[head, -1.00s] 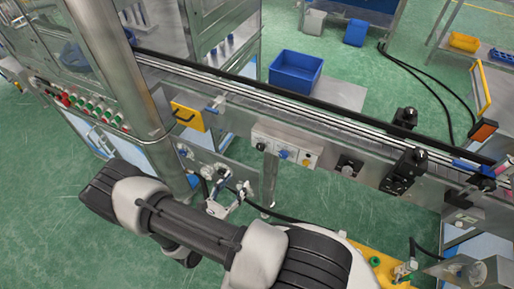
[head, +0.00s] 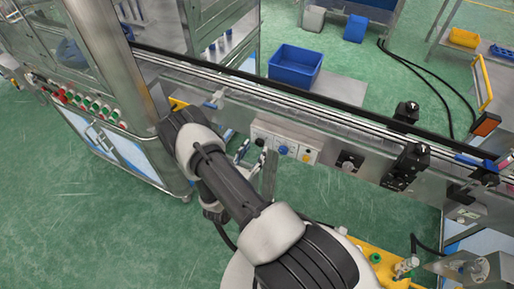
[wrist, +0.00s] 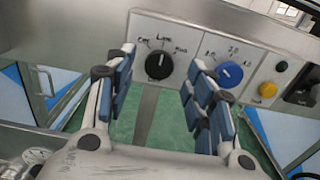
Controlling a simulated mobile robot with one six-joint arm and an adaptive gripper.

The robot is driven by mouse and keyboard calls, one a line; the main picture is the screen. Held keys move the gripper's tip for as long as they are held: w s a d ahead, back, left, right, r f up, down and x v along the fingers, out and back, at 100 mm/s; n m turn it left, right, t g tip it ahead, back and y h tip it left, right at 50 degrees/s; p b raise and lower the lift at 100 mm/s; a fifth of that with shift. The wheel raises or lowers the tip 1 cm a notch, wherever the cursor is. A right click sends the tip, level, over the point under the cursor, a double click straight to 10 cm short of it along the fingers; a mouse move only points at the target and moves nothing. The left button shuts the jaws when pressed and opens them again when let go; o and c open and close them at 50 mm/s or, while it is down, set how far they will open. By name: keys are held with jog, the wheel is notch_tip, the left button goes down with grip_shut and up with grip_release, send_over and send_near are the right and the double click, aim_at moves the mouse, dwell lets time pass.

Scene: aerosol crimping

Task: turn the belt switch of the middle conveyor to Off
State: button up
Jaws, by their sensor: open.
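The control panel (wrist: 195,60) on the conveyor side holds a black rotary knob (wrist: 159,66), which I take for the belt switch, and a blue knob (wrist: 229,74). The black knob's white mark points roughly up, towards the middle of three labels too small to read surely. In the head view the black knob (head: 261,142) is at the panel's left. My gripper (wrist: 161,60) is open and empty, facing the panel. The black knob appears between its fingers, apparently not touched; the remaining distance is unclear. In the head view my gripper (head: 251,153) is partly hidden by my arm.
A yellow button (wrist: 268,90) and a dark box (wrist: 303,85) are right of the blue knob. In the head view another black knob (head: 347,163) sits further right on the conveyor (head: 310,115). A blue bin (head: 294,66) stands behind the conveyor.

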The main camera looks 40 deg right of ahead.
aim_at(260, 142)
jog(key=shift+x, duration=1.35)
jog(key=c, duration=1.1)
jog(key=shift+o, duration=0.2)
jog(key=shift+n, duration=0.4)
jog(key=n+b, duration=0.1)
jog(key=n, duration=0.3)
jog(key=shift+w+n, duration=0.1)
jog(key=shift+n, duration=0.2)
jog(key=n, duration=0.4)
jog(key=shift+f+n+b, duration=0.1)
jog(key=shift+n+b, duration=0.2)
jog(key=shift+b, duration=0.1)
